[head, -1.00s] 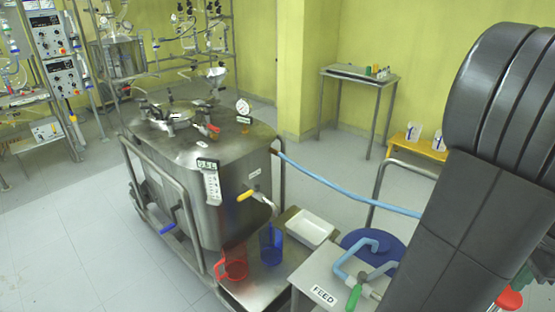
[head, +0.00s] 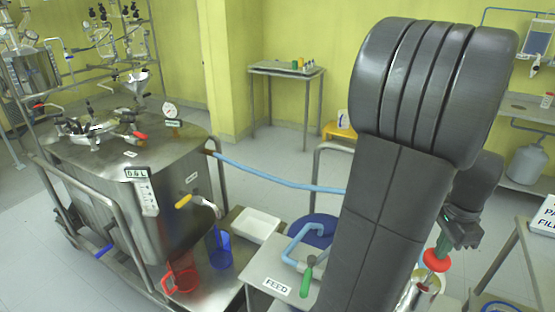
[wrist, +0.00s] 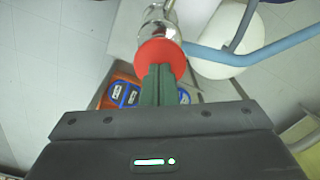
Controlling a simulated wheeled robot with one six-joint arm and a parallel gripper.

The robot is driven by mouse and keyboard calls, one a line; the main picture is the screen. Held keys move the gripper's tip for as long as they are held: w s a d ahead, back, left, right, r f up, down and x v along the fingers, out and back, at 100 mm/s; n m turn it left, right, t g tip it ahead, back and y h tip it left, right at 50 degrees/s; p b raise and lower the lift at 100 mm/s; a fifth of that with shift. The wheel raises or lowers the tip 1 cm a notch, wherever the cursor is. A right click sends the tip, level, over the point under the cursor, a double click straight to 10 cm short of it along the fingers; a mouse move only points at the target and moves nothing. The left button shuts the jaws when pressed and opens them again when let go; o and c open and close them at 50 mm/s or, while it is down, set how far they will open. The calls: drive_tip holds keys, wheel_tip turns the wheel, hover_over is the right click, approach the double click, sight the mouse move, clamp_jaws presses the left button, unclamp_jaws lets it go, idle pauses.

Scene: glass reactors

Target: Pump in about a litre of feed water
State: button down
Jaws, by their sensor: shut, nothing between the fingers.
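A steel vessel (head: 150,190) stands at the left in the head view. Its small green display (head: 137,174) shows digits too small to read surely. A light blue hose (head: 275,180) runs from it behind my arm. A table labelled FEED (head: 277,287) carries a light blue bent pipe (head: 300,240) and a green handle (head: 309,275). A round red knob (head: 436,261) tops a metal cylinder at the right; it also shows in the wrist view (wrist: 160,54). My gripper (head: 444,244) is shut and empty, its green fingertips (wrist: 159,72) at the knob, apparently touching it.
A red jug (head: 180,278), a blue jug (head: 220,250) and a white tray (head: 255,225) sit in front of the vessel. A blue drum (head: 322,226) is partly hidden by my arm. Open floor lies behind, before a small side table (head: 285,70).

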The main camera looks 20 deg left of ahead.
drive_tip(key=shift+f+b, duration=0.9)
drive_tip(key=shift+f, duration=0.9)
drive_tip(key=shift+r, duration=0.15)
wheel_tip(320, 180, up, 9)
drive_tip(key=p, duration=0.7)
drive_tip(key=shift+p, duration=0.35)
drive_tip(key=shift+f+b, duration=3.25)
drive_tip(key=shift+f, duration=1.45)
wheel_tip(320, 180, up, 9)
drive_tip(key=p, duration=0.7)
drive_tip(key=shift+r+p, duration=0.1)
drive_tip(key=shift+p, duration=0.2)
